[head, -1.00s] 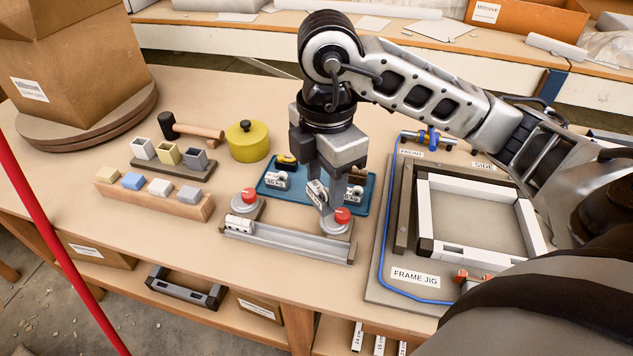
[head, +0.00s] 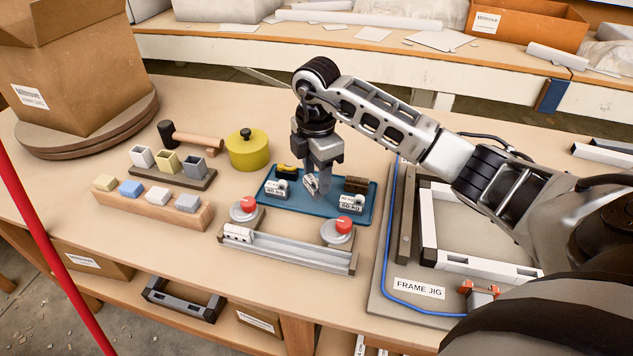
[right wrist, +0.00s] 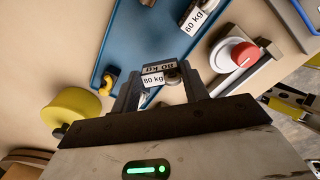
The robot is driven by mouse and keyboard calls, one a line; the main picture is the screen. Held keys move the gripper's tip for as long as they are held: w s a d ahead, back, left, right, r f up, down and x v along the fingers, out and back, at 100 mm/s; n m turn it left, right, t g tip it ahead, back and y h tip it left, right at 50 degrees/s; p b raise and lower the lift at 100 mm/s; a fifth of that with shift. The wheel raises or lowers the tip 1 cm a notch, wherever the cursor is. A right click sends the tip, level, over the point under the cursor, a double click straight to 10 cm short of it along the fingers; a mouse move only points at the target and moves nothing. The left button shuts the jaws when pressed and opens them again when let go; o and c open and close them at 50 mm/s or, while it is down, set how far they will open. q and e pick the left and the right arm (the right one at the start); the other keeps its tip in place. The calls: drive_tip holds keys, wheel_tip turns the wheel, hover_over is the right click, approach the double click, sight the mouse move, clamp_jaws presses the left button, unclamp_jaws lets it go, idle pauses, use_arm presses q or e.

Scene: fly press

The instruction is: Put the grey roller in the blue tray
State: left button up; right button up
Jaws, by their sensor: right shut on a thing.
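My right gripper (head: 318,190) is shut on a small grey piece with white labels, which I take to be the grey roller (head: 310,183). My left gripper is not in view.
In the tray are two labelled grey pieces (head: 276,189) (head: 349,204), a yellow item (head: 287,171) and a brown block (head: 356,185). A fixture with two red knobs (head: 290,250) stands in front. A yellow pot (head: 249,152) is left, the frame jig (head: 385,285) right.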

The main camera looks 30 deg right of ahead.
sight(316, 184)
wheel_tip(316, 184, down, 3)
drive_tip(key=shift+r, duration=0.2)
drive_tip(key=shift+f, duration=0.1)
drive_tip(key=shift+f, duration=0.1)
drive_tip(key=o, duration=1)
drive_tip(key=shift+r, duration=0.25)
wheel_tip(316, 184, up, 12)
drive_tip(key=shift+f+p, duration=0.1)
drive_tip(key=shift+p, duration=0.2)
